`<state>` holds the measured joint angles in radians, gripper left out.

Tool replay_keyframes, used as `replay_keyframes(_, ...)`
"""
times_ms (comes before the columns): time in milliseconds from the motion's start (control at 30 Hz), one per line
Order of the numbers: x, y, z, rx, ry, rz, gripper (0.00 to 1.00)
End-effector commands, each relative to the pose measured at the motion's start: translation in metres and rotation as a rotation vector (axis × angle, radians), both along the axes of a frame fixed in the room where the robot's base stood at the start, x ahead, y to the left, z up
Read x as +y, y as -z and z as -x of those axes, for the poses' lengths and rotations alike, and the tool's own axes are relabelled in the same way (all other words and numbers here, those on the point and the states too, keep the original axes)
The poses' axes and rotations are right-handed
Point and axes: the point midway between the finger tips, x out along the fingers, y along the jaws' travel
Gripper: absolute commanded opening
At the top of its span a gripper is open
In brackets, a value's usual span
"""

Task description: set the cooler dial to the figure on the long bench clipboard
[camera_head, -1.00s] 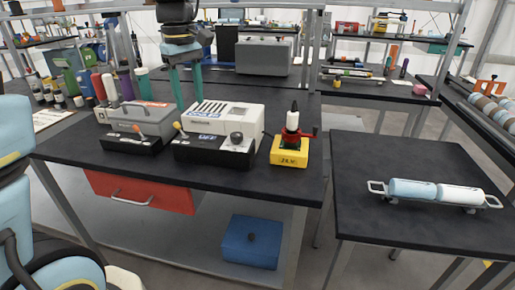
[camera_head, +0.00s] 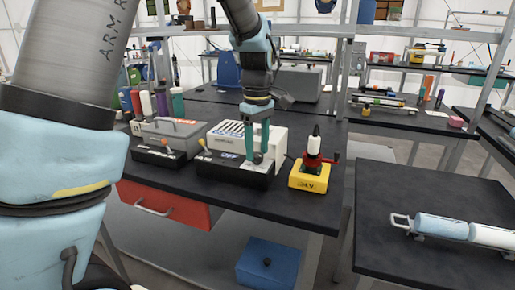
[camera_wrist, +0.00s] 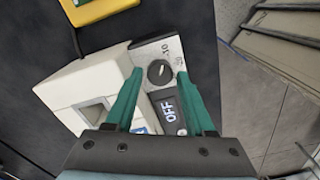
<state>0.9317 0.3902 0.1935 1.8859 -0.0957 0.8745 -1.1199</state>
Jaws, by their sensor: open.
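The cooler appears to be the white box (camera_head: 270,135) with a vent grille and a black front panel (camera_head: 225,172) on the near bench. In the wrist view, its round dark dial (camera_wrist: 159,72) has a light pointer line and printed marks such as 10 beside it. A display (camera_wrist: 167,110) next to the dial reads OFF. My gripper (camera_head: 257,157) points down over the dial end of the panel. In the wrist view my gripper (camera_wrist: 160,76) is open, its green fingers either side of the dial; contact cannot be told. I cannot make out a clipboard.
A yellow-based device (camera_head: 310,177) with a red clamp stands right of the cooler. A grey box (camera_head: 172,136) with a lever panel stands left, tall bottles behind it. A side table (camera_head: 430,205) at right bears pale cylinders. The black bench edge lies in front.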

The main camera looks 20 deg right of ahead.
Motion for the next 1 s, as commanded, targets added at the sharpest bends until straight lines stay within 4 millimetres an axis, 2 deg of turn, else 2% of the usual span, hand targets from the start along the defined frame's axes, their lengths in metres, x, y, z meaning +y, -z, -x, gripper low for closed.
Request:
replay_keyframes(133,0.0004,0.0079,0.0002,0.0,0.0,-0.001,0.54)
replay_keyframes(400,0.0002,0.009,0.0001,0.0,0.0,0.0,0.54)
replay_keyframes(867,0.0004,0.0086,0.0002,0.0,0.001,0.0,0.02)
replay_keyframes(1000,0.0005,0.0086,0.0002,0.0,0.0,-0.001,0.0)
